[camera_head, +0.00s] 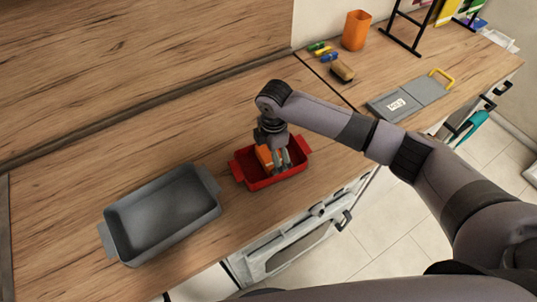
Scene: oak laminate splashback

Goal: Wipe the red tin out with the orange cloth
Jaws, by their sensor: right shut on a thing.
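The red tin (259,186) stands on the wooden counter near its front edge, with a handle at each end. My right gripper (276,166) points down into the tin and is shut on the orange cloth (264,157). The cloth shows at the left of the fingers, inside the tin. The gripper and wrist hide part of the tin's inside, and I cannot tell whether the cloth touches the floor of the tin. My left gripper is not in view.
A larger grey tin (165,215) stands left of the red tin. The counter (150,135) behind the tins is clear.

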